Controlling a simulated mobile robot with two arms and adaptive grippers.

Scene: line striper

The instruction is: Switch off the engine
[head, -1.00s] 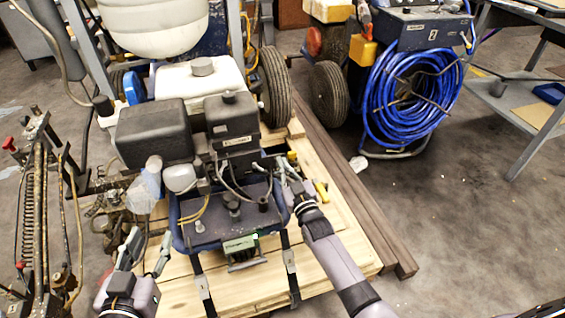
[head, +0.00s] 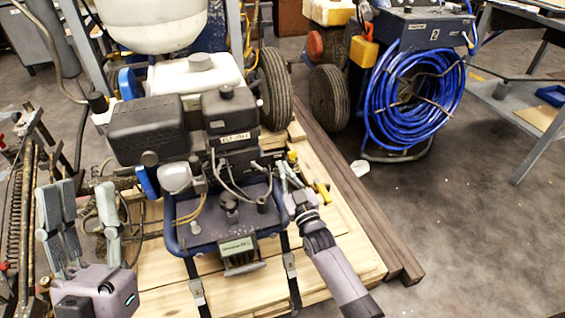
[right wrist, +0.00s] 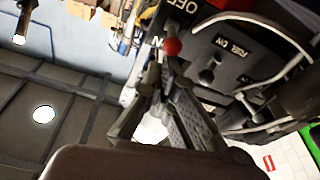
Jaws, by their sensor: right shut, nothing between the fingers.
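The engine (head: 150,130), with a dark tank and cover, sits on a blue-framed machine on a wooden pallet in the head view. In the right wrist view a red knob (right wrist: 172,46) shows on a dark panel with OFF, ON and FUEL ON lettering. My right gripper (head: 285,172) is at the machine's right side. Its shut fingertips (right wrist: 160,72) are just below the red knob in the right wrist view; I cannot tell whether they touch it. My left gripper (head: 82,205) is open and empty, left of the machine, fingers pointing up.
A coil of blue hose (head: 415,95) hangs on a cart at the back right. A metal workbench (head: 510,105) stands at the far right. Dark beams (head: 345,195) lie along the pallet's (head: 255,290) right edge. Rusty spring-and-rod equipment (head: 25,200) stands at left.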

